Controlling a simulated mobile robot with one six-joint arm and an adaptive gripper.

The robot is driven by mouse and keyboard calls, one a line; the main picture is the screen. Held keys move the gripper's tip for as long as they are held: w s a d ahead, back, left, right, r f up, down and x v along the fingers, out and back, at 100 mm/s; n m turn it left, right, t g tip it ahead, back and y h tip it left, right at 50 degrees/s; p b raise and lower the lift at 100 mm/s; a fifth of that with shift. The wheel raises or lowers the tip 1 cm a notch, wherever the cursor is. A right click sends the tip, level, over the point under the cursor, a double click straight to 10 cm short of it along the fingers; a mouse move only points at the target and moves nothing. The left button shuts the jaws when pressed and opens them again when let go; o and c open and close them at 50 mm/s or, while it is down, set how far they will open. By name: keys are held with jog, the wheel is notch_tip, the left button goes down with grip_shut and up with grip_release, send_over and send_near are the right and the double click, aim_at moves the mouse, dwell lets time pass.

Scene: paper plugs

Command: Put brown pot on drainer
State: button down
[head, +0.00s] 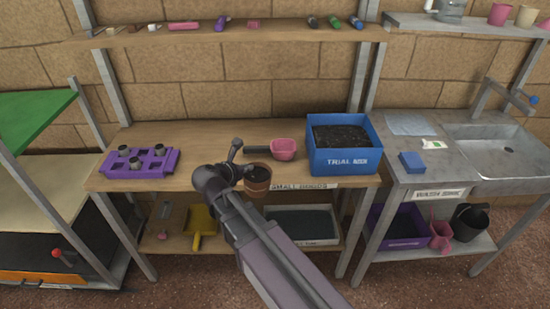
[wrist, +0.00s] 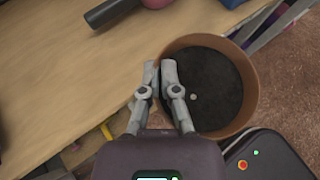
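The brown pot (head: 258,178) is full of dark soil and appears at the front edge of the wooden bench. In the wrist view the pot (wrist: 252,85) is roughly upright, with carpet-like ground visible past it. My gripper (wrist: 161,72) has its fingers close together on the left side of the pot's rim, one outside and one inside, pinching the wall. In the head view my gripper (head: 244,173) is partly hidden by my arm. The grey metal top (head: 455,165) left of the sink, over the wash label, looks like the drainer; I cannot tell its exact bounds.
A blue soil box (head: 343,162) stands between the pot and the metal top. A pink scoop (head: 284,149) lies behind the pot. A purple tray (head: 158,172) is at left. A blue sponge (head: 412,162), a small packet (head: 434,144) and a pale sheet (head: 409,124) lie on the metal top.

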jog(key=shift+r+p, duration=4.4)
jog(key=shift+r, duration=0.1)
